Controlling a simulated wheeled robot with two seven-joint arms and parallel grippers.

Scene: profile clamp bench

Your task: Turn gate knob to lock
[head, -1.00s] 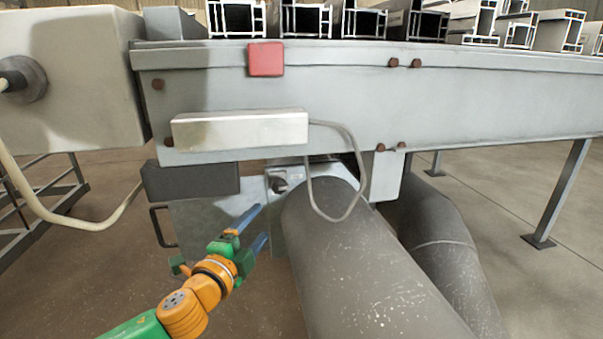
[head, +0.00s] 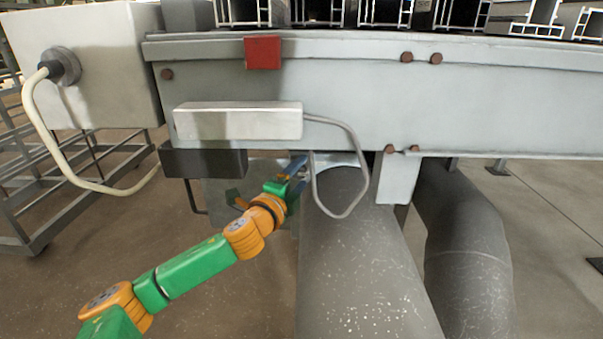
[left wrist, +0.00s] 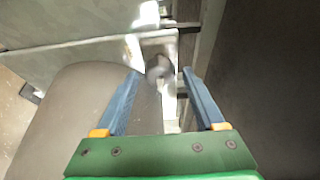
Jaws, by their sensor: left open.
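The gate knob (left wrist: 158,68) is a small round grey metal knob on a pale plate in the left wrist view. It lies between and just beyond the tips of the blue fingers of my left gripper (left wrist: 160,76). The fingers are apart, one on each side of the knob, and I cannot tell whether they touch it. In the head view, my left gripper (head: 302,166) reaches up under the beam beside the large pipe, and its fingers mostly hide the knob. My right gripper is out of view.
A thick grey duct (head: 355,260) runs close to the right of my left gripper. A grey cable (head: 362,180) loops down beside it from a pale box (head: 238,121) on the beam (head: 500,100). A dark block (head: 203,160) hangs left of the gripper.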

